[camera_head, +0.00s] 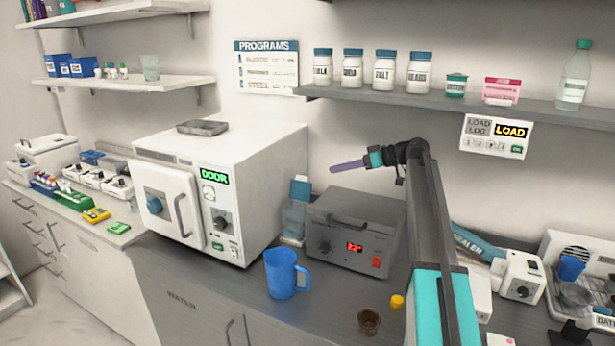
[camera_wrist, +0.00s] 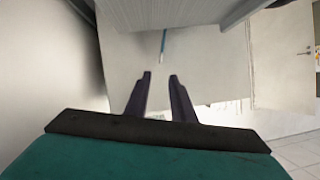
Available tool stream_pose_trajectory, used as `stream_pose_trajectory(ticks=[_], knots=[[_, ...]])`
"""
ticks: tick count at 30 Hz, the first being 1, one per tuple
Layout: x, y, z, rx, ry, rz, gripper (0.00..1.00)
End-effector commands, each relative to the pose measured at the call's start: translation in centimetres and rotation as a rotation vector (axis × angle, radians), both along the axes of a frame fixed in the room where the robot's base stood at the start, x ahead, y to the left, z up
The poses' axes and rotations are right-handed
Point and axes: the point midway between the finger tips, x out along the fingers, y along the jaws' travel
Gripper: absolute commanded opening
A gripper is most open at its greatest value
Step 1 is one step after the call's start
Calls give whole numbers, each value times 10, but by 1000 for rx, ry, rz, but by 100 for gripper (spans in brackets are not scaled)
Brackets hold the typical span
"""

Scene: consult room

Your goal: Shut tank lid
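A small clear tank (camera_head: 292,219) stands between the white steriliser and the grey box. A blue lid (camera_head: 300,189) shows above it and appears raised, standing up at the back; its exact angle is hard to tell. My gripper (camera_head: 334,168) is above the grey box, to the right of and higher than the lid, pointing left. In the wrist view my gripper (camera_wrist: 160,75) shows two dark fingers apart with nothing between them. The tank is not clearly visible in the wrist view.
The white steriliser (camera_head: 215,190), showing "DOOR", stands left of the tank. The grey box (camera_head: 350,232) with a red display is right of it. A blue jug (camera_head: 283,273) stands in front. A shelf (camera_head: 450,103) with jars runs above my arm.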

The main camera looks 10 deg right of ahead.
Motion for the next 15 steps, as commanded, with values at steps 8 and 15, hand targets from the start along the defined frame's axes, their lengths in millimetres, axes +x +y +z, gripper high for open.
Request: stream_pose_trajectory(ticks=[8,15], knots=[[15,26,-11,1,2,2,23],[31,54,-23,0,2,1,23]])
